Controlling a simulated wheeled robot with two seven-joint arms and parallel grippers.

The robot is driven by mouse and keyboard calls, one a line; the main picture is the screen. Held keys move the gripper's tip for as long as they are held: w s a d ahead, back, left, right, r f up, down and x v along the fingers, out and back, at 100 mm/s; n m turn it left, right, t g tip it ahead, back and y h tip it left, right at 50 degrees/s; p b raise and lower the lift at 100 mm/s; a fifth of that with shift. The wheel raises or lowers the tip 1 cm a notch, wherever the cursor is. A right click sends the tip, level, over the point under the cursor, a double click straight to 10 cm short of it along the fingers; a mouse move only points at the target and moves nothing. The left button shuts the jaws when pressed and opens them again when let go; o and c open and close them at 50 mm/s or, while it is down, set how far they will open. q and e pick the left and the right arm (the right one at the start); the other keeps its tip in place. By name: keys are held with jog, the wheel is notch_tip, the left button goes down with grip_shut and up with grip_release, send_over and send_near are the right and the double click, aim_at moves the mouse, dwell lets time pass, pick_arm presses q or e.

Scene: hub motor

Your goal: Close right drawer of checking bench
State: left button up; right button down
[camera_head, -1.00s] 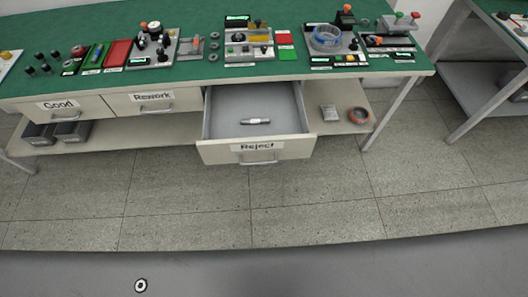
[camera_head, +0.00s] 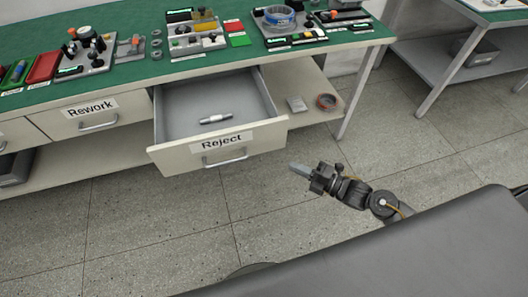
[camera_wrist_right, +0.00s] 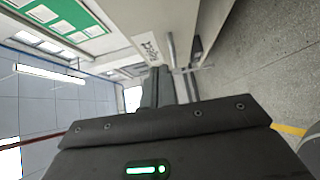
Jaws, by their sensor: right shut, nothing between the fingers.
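The right drawer, labelled Reject (camera_head: 230,148), is pulled out from the green-topped checking bench (camera_head: 130,72). A small silvery shaft-like part (camera_head: 215,119) lies inside it. My right gripper (camera_head: 297,169) is in front of the bench, to the right of the drawer front and apart from it. Its fingers are shut and empty. In the right wrist view the shut fingers (camera_wrist_right: 157,88) point toward a pale bench front with a label, seen turned sideways. My left gripper is in neither view.
The Rework drawer (camera_head: 90,115) to the left is shut. Fixtures and trays stand on the bench top. Another table (camera_head: 440,62) is at the right. The floor before the drawer is clear.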

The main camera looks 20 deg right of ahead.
jog(key=p, duration=0.2)
send_near(253, 140)
jog(key=a, duration=0.4)
jog(key=w, duration=0.3)
jog(key=shift+w+a+n, duration=0.1)
jog(key=shift+n, duration=0.2)
jog(key=shift+w, duration=0.4)
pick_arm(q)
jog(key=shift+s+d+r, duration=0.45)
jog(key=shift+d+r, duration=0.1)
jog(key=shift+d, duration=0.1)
pick_arm(e)
jog(key=shift+w, duration=0.1)
